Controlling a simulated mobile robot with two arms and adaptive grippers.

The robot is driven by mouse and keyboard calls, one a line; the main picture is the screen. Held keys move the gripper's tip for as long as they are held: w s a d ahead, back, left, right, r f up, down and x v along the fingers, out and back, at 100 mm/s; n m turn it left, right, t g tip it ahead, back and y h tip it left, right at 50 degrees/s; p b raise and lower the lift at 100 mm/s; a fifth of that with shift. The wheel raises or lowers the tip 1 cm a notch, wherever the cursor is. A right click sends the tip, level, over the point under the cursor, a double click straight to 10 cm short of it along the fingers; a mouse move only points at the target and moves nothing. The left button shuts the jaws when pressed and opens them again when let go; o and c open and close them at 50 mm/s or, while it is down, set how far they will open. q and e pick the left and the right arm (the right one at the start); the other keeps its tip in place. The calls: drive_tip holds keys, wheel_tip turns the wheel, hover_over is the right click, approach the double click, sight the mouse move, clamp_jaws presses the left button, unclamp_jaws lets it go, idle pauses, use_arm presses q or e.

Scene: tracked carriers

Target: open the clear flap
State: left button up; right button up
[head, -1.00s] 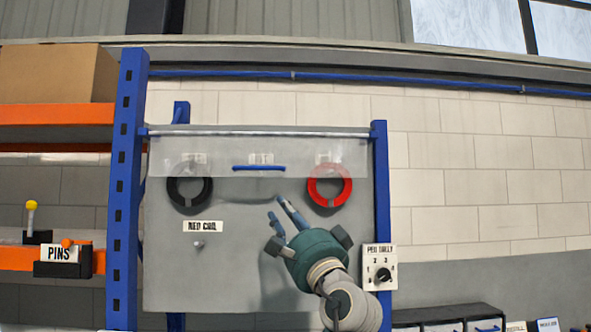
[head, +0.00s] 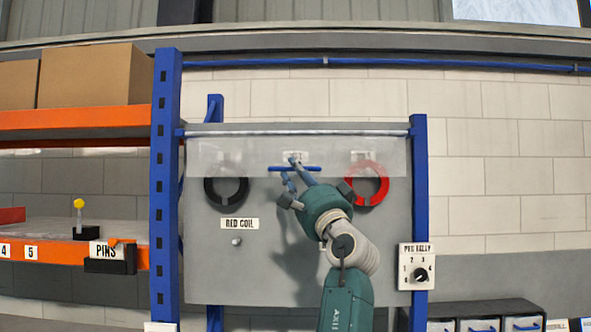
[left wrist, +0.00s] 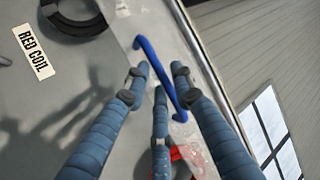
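The clear flap (head: 203,155) hangs flat from the rail at the top of the grey panel, over the upper parts of a black coil (head: 226,192) and a red coil (head: 369,186). Its blue bar handle (head: 312,168) is level, near the flap's lower edge. My left gripper (head: 291,170) is at the handle with its fingers spread. In the left wrist view, the handle (left wrist: 151,55) runs between the spread fingertips (left wrist: 158,77); I cannot tell whether they touch it. My right gripper is not in view.
Blue posts (head: 419,215) flank the panel. A "RED COIL" label (head: 237,224) and a small knob (head: 236,241) sit below the black coil. A dial box (head: 418,267) is at the lower right. Orange shelving with cardboard boxes (head: 95,75) stands left.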

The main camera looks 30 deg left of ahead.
use_arm(q)
clamp_jaws()
